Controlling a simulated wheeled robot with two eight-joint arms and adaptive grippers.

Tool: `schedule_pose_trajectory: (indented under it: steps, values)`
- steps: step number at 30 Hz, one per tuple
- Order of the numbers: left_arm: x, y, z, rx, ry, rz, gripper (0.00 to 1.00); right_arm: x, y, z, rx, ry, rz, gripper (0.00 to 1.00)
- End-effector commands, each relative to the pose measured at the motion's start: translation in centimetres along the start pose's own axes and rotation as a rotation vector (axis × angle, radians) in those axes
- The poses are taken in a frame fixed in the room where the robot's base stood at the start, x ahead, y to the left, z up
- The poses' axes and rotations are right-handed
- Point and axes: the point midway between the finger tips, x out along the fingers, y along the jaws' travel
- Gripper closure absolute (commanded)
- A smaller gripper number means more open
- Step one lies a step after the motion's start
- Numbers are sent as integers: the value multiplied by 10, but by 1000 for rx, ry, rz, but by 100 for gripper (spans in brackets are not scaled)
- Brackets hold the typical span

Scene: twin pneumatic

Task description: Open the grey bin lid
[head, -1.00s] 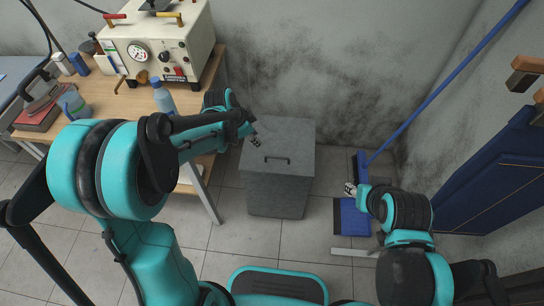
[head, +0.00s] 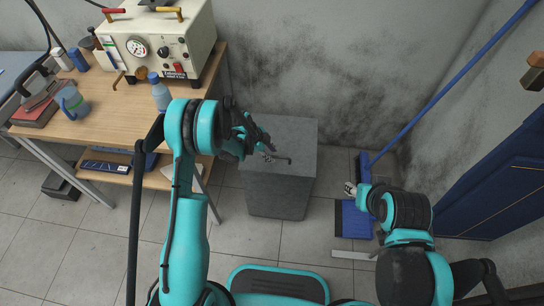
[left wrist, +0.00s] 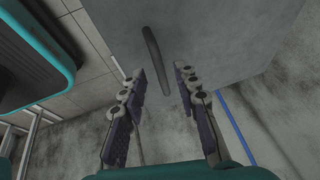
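The grey bin (head: 278,195) stands on the floor against the back wall, with its lid (head: 295,132) flat and shut on top. A dark bar handle (head: 284,159) lies on the lid near its front edge. My left gripper (head: 268,149) is over the lid at the handle's left end and partly covers it. In the left wrist view the two fingers (left wrist: 160,82) are spread, and the handle (left wrist: 153,55) shows in the gap between them; contact cannot be told. My right gripper (head: 351,189) is small and low at the right, away from the bin; its fingers are unclear.
A wooden table (head: 120,120) with a pneumatic device (head: 160,45) and a blue-capped bottle (head: 160,92) stands left of the bin. A blue broom (head: 430,105) and a dustpan (head: 353,220) are to the right. Floor in front of the bin is clear.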

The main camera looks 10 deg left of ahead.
Motion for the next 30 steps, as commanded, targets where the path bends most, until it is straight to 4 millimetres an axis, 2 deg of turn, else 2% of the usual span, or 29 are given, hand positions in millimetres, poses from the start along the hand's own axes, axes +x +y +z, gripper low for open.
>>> schedule_pose_trajectory:
  steps: [3, 11, 12, 15, 16, 25, 30]
  values:
    - [10, 0, 0, 1, 0, 0, 69, 4, 0, 2, 0, 0, 0, 60]
    - [11, 0, -1, 0, 0, -1, 69, 3, 0, 2, 0, 0, 0, 60]
    - [10, 0, -1, 0, 0, 0, 72, 3, 0, 2, 0, 0, 0, 60]
    - [10, 0, 0, 0, 0, -1, 98, 3, 0, 2, 0, 0, 0, 60]
    - [10, 0, 0, 0, 0, -1, 100, 3, 0, 2, 0, 0, 0, 60]
    - [7, -2, -2, -3, 0, 8, 100, 2, 0, 1, 0, 0, 0, 60]
    - [-7, -10, -7, -23, 0, 53, 100, -6, 0, -4, 0, 0, 0, 60]
